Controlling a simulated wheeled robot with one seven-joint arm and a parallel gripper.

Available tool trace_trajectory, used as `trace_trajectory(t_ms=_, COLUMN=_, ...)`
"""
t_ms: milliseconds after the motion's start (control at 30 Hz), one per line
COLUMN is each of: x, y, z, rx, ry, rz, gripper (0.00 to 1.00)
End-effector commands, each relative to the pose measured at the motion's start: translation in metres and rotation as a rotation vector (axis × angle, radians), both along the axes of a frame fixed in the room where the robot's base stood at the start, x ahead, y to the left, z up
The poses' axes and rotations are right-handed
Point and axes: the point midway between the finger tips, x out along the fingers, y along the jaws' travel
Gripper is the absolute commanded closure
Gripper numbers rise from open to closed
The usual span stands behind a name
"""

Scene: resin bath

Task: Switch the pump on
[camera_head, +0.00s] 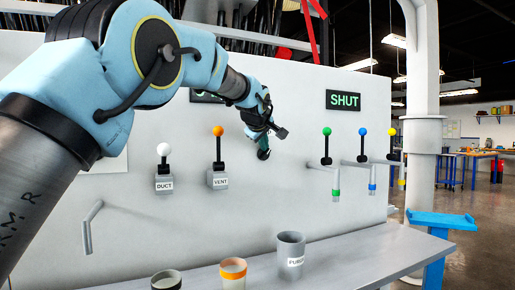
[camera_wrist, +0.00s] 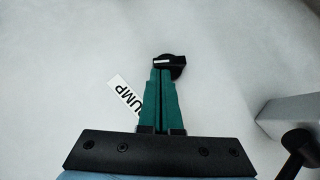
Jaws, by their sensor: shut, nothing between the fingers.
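The pump switch is a black rotary knob (camera_wrist: 170,66) with a white mark, set on the pale wall panel. In the wrist view the white PUMP label (camera_wrist: 124,95) lies beside it, partly hidden by my fingers. My gripper (camera_wrist: 162,72) has its two green fingers together, with nothing between them. The fingertips overlap the near edge of the knob in the wrist view; I cannot tell whether they touch. In the head view my gripper (camera_head: 264,141) is at the panel, right of the VENT lever, with the black knob (camera_head: 263,154) just below the fingers.
The DUCT lever (camera_head: 164,168) and VENT lever (camera_head: 218,160) stand left of my gripper. Green (camera_head: 327,147), blue (camera_head: 363,147) and yellow (camera_head: 392,145) levers with spouts are at right. A SHUT sign (camera_head: 345,100) hangs above. Three cups, one a grey cup (camera_head: 291,255), stand on the bench below.

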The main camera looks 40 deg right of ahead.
Motion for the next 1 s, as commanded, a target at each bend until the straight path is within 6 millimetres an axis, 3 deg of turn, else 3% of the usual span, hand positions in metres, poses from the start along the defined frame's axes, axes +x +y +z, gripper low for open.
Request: trace_trajectory(t_ms=1000, x=-0.0026, y=-0.0072, z=0.0035, rx=-0.003, ry=0.002, rz=0.001, gripper=1.0)
